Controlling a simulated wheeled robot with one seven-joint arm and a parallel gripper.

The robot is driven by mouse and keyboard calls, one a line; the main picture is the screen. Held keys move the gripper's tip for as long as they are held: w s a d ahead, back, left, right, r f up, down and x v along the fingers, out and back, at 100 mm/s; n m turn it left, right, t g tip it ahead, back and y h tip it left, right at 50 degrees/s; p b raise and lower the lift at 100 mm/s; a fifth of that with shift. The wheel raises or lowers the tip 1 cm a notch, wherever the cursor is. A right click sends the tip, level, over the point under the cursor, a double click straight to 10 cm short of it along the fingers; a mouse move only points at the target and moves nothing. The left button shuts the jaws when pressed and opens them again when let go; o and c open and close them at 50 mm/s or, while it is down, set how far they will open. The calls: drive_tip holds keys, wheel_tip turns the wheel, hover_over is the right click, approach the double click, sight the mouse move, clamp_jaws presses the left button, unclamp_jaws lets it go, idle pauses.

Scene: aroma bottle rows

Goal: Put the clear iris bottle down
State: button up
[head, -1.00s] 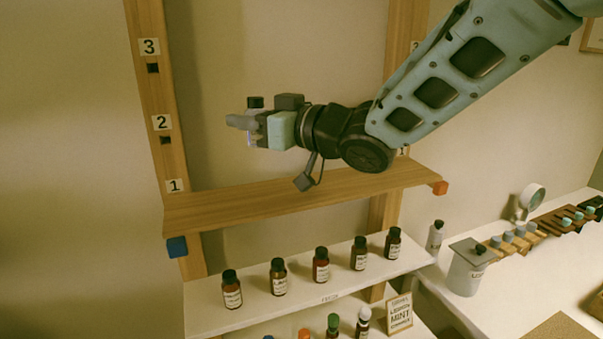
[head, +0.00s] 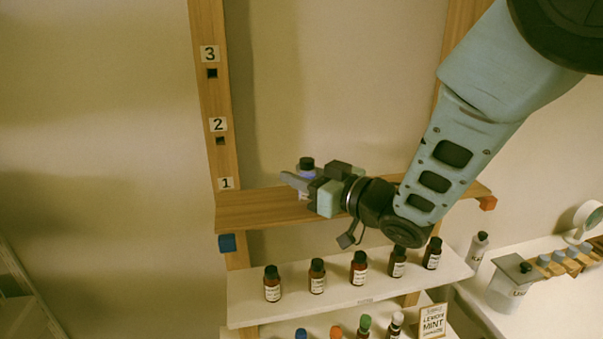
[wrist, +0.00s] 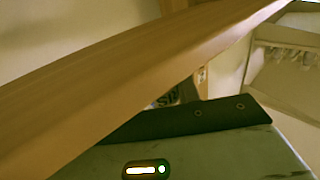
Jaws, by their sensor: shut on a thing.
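The clear iris bottle (head: 307,166) has a black cap and a purplish body, and it stands upright. My gripper (head: 299,182) is shut on it, and the fingers and wrist hide much of its body. In the head view the bottle overlaps the left-middle part of the wooden shelf board (head: 250,212). I cannot tell whether its base touches the board. In the wrist view the board (wrist: 110,85) crosses close in front of the camera, and only a scrap of printed label shows behind my gripper.
Below is a white shelf (head: 330,302) with a row of brown bottles (head: 317,277). Colour-capped bottles (head: 364,325) and a lemon mint sign (head: 432,321) are lower. The board has a blue block (head: 227,243) and an orange block (head: 488,203) at its ends. Its left part is clear.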

drive_tip(key=shift+f, duration=0.15)
drive_tip(key=o, duration=1.1)
drive_tip(key=shift+c, duration=0.2)
drive_tip(key=shift+r, duration=0.2)
drive_tip(key=shift+s+d+f, duration=0.1)
drive_tip(key=shift+s+d, duration=0.05)
drive_tip(key=shift+d, duration=0.05)
drive_tip(key=b+v, duration=0.5)
drive_tip(key=v, duration=0.6)
drive_tip(key=shift+s+d, duration=0.2)
